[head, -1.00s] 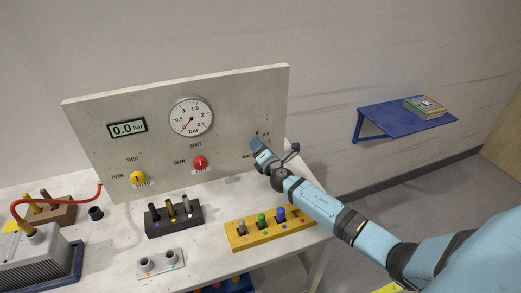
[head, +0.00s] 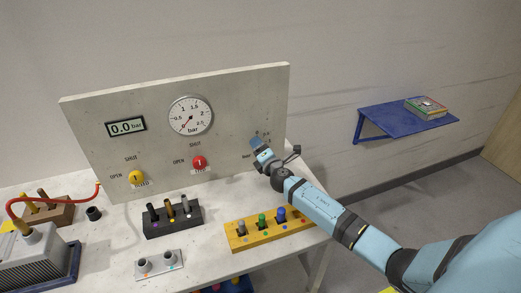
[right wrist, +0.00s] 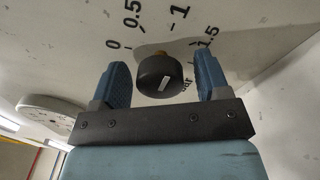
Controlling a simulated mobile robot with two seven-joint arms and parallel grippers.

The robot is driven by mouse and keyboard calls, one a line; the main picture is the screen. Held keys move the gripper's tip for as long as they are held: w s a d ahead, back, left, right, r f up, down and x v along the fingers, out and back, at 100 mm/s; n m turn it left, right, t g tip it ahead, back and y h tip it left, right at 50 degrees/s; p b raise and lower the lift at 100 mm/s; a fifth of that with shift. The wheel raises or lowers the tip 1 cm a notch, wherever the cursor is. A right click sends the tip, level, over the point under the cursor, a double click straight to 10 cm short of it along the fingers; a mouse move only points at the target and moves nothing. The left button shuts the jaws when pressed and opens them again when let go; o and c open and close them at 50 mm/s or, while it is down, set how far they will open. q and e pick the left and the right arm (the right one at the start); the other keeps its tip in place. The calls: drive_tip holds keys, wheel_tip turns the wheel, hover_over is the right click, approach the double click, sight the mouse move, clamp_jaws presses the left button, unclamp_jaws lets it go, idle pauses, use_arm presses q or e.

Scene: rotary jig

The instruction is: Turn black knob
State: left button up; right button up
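My right gripper (right wrist: 163,80) is open, with one blue finger on each side of the knob. Gaps show between the knob and both fingers. In the head view my right gripper (head: 258,145) is at the right part of the panel and hides the knob. My left gripper is not in view.
The panel also carries a round gauge (head: 190,116), a 0.0 bar display (head: 126,127), a yellow knob (head: 136,177) and a red knob (head: 199,162). A yellow block (head: 237,242) with pegs and a black block (head: 160,229) stand on the table in front.

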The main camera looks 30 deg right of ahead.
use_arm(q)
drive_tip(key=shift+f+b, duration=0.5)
use_arm(e)
drive_tip(key=s+a, duration=0.2)
drive_tip(key=s, duration=1.1)
drive_tip(key=shift+s+a, duration=0.15)
drive_tip(key=shift+s, duration=0.15)
drive_tip(key=shift+f, duration=0.1)
